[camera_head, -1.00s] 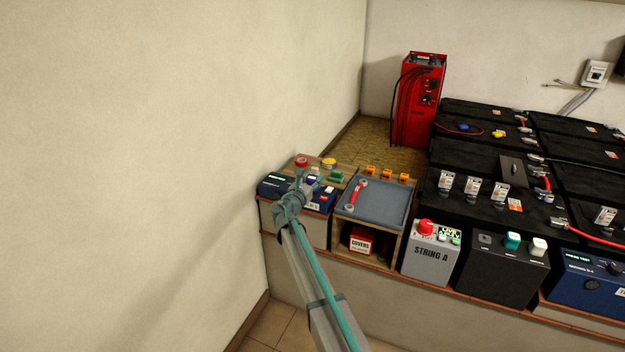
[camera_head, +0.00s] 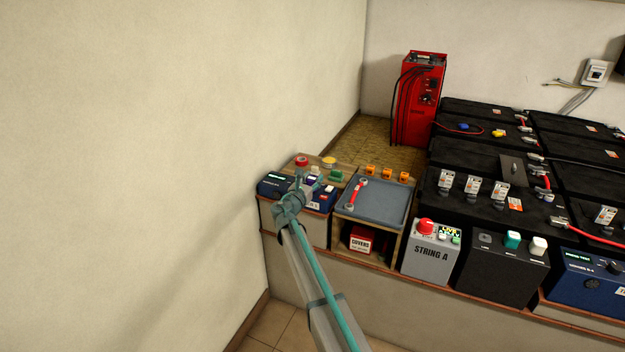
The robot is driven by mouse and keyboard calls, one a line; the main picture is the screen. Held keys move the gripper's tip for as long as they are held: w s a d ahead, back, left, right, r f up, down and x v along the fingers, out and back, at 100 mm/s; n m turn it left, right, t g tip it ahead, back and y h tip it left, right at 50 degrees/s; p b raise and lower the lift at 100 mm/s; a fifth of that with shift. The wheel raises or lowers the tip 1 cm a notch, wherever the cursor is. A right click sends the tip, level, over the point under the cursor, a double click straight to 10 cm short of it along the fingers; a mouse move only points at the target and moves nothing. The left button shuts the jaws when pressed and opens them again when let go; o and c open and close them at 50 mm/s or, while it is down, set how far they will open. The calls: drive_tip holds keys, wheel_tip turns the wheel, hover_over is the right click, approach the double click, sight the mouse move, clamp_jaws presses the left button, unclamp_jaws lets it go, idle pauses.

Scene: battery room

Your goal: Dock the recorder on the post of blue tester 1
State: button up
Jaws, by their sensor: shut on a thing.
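A blue tester (camera_head: 272,187) with a lit green display stands on the wooden stand at the left, by the wall. My gripper (camera_head: 300,186) is over the front of this tester and hides much of its middle, including any post there. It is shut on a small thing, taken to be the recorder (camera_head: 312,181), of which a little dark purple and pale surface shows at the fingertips. Whether it touches the tester cannot be told. Another blue tester (camera_head: 590,280) with a green display stands at the far right. The tester numbers are not readable.
Red, yellow and green knobs (camera_head: 329,162) sit behind the left tester. A grey tray (camera_head: 375,205) with a red-handled tool is to the right, above a red box (camera_head: 361,241). A grey STRING A box (camera_head: 431,255) and black batteries (camera_head: 480,205) fill the right.

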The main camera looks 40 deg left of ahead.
drive_tip(key=shift+f, duration=0.35)
drive_tip(key=o, duration=0.9)
drive_tip(key=shift+s, duration=0.1)
drive_tip(key=v, duration=1.1)
idle(0.5)
